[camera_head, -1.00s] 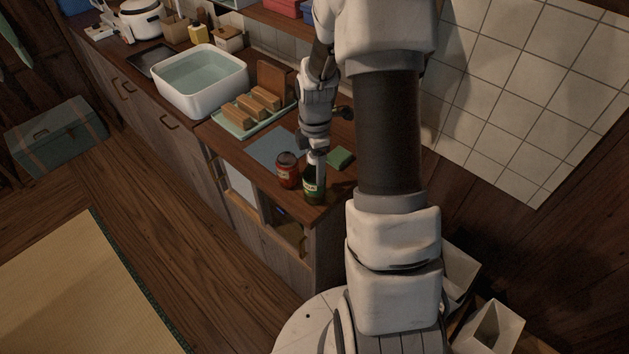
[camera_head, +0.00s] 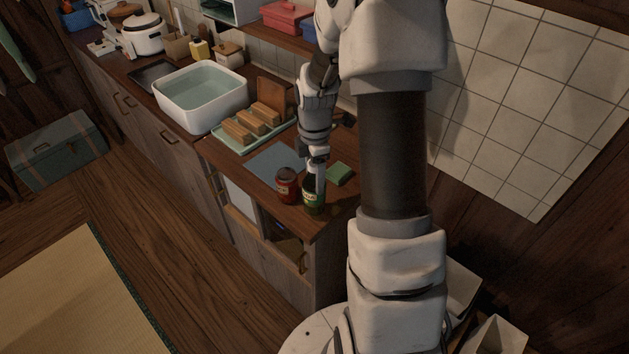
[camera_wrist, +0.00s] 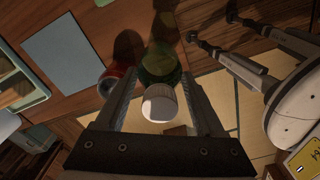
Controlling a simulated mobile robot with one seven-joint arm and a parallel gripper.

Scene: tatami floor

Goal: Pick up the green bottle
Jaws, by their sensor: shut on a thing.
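The green bottle (camera_head: 311,203) stands upright near the front right end of the wooden counter, with a pale label on its side. My gripper (camera_head: 317,185) reaches down from above and is shut on it. In the wrist view the bottle (camera_wrist: 160,66) sits between the two fingers of my gripper (camera_wrist: 159,80), its white cap pointing toward the camera. I cannot see a gap between the bottle's base and the counter.
A red jar (camera_head: 288,185) with a dark lid stands just left of the bottle. A green sponge (camera_head: 340,174) lies to the right, and a blue-grey mat (camera_head: 272,160) lies behind. A tray (camera_head: 226,140) of bread loaves and a white basin (camera_head: 201,120) are farther back.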

